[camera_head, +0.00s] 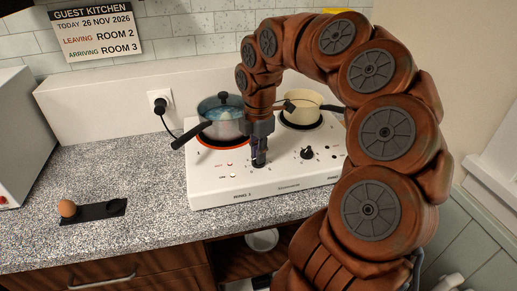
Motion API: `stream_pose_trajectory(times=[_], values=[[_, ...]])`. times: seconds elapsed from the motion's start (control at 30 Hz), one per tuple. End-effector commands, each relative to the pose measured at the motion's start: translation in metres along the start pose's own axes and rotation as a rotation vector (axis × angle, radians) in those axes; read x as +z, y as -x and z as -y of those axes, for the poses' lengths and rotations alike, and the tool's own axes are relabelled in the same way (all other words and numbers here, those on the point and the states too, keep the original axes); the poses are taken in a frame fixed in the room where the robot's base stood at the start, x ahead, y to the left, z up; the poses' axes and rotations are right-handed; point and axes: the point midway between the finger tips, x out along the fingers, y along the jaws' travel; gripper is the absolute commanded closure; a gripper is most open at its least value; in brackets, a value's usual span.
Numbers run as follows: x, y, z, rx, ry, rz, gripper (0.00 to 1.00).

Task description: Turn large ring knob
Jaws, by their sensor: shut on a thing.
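A white two-ring hotplate (285,188) stands on the counter. Its left ring, which looks the larger, shows an orange-red glow (220,146) around its rim, with a lidded pot (221,120) on it. My gripper (259,160) points down at the left control position on the front panel, above the RING 1 label. It is shut on the left knob there, which the fingers mostly hide, so its pointer cannot be read. The right knob (307,153) is black and stands free to the right of my gripper.
A cream pan (304,108) sits on the right ring, partly behind my arm. A cord runs to a wall socket (159,101). An egg (67,208) rests on a black holder (103,211) at left. A sign (97,32) hangs on the wall. The counter left of the hotplate is mostly clear.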

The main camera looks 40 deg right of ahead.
Motion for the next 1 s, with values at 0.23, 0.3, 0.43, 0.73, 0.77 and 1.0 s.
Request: stream_pose_trajectory(times=[0.23, 0.3, 0.43, 0.73, 0.77, 1.0], values=[[-0.0009, 0.0018, 0.0, -0.001, 0.208, -0.001, 1.0], [-0.0012, 0.0016, 0.0, 0.0, 0.256, -0.003, 1.0], [-0.0007, 0.0014, 0.0, 0.0, 0.33, -0.002, 1.0], [-0.0003, 0.0007, -0.0001, 0.0, 0.425, -0.001, 1.0], [-0.0002, 0.0006, -0.0001, 0.0, 0.429, -0.001, 1.0], [-0.0001, 0.0003, -0.0001, 0.0, 0.442, 0.0, 1.0]])
